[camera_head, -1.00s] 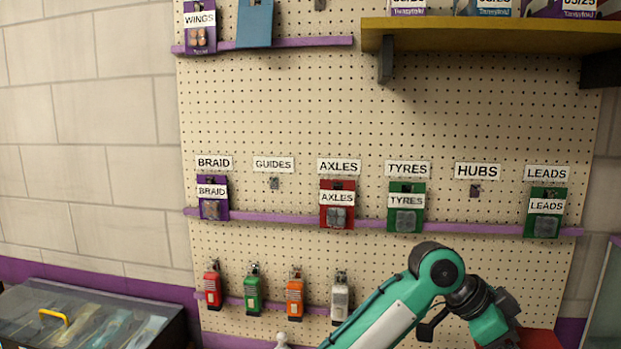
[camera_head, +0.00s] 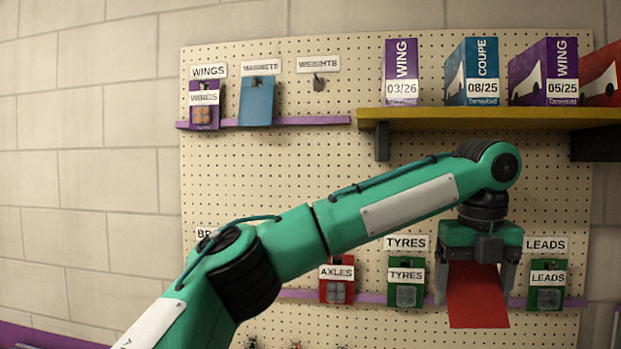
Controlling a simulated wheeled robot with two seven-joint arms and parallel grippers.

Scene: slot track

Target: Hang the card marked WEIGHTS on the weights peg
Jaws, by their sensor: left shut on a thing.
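My left gripper (camera_head: 476,276) points down and is shut on a plain red card (camera_head: 478,303), which hangs below it in front of the lower right of the pegboard. No marking shows on the card's visible face, so I cannot read whether it says WEIGHTS. The weights peg (camera_head: 319,83) is at the top, under the WEIGHTS label (camera_head: 318,64), and is bare. The card is well below and to the right of this peg. My right gripper is not in view.
A blue card (camera_head: 256,104) hangs left of the weights peg, under MAGNETS. A yellow shelf (camera_head: 480,119) with boxes (camera_head: 472,72) juts out on the right, above my gripper. Green TYRES (camera_head: 406,290) and LEADS (camera_head: 547,293) cards hang either side of the held card.

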